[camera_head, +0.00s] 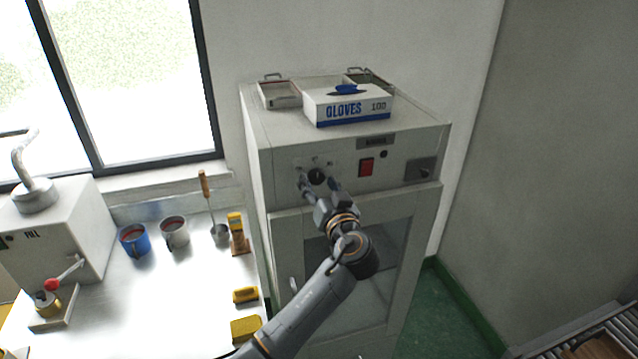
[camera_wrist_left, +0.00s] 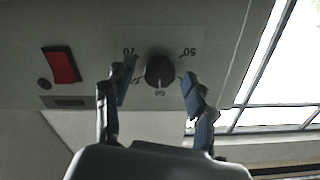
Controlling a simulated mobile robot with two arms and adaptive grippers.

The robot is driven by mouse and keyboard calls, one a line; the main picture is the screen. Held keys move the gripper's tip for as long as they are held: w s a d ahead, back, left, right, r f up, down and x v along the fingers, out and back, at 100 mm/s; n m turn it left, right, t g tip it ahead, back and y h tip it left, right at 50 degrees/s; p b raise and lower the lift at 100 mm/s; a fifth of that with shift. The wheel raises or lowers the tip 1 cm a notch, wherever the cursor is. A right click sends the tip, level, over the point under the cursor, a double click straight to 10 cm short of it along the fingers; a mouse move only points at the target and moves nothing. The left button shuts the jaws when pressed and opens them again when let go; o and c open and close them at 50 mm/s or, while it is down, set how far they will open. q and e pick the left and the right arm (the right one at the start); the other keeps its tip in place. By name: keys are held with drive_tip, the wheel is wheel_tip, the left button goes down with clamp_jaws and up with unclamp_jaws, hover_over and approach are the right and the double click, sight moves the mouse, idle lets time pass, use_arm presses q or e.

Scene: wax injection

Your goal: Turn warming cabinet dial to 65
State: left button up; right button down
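The warming cabinet (camera_head: 283,178) is a tall grey cabinet with a glass door, standing against the wall. Its black round dial (camera_head: 317,176) is on the upper front panel, and it also shows in the left wrist view (camera_wrist_left: 160,70). That view is upside down, with scale numbers around the dial; 70, 60 and 50 can be made out. I cannot tell for sure where the dial points. My left gripper (camera_head: 318,185) is open in front of the panel, its fingers (camera_wrist_left: 158,82) on either side of the dial, apparently apart from it. My right gripper is out of view.
A red switch (camera_head: 366,167) sits beside the dial on the panel. A glove box (camera_head: 348,106) and trays stand on the cabinet top. A metal bench (camera_head: 165,290) at left holds a blue mug (camera_head: 134,240), a grey mug (camera_head: 174,232), a ladle and yellow pieces.

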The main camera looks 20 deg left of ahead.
use_arm(q)
drive_tip(key=shift+a, duration=0.1)
drive_tip(key=c, duration=0.9)
drive_tip(key=shift+c, duration=0.2)
drive_tip(key=shift+m+b, duration=0.6)
drive_tip(key=shift+m, duration=1)
drive_tip(key=m, duration=0.2)
drive_tip(key=shift+a+r+m, duration=0.1)
drive_tip(key=shift+m, duration=0.3)
drive_tip(key=m, duration=0.4)
drive_tip(key=shift+r, duration=0.15)
drive_tip(key=shift+m+p, duration=0.3)
drive_tip(key=shift+m, duration=0.5)
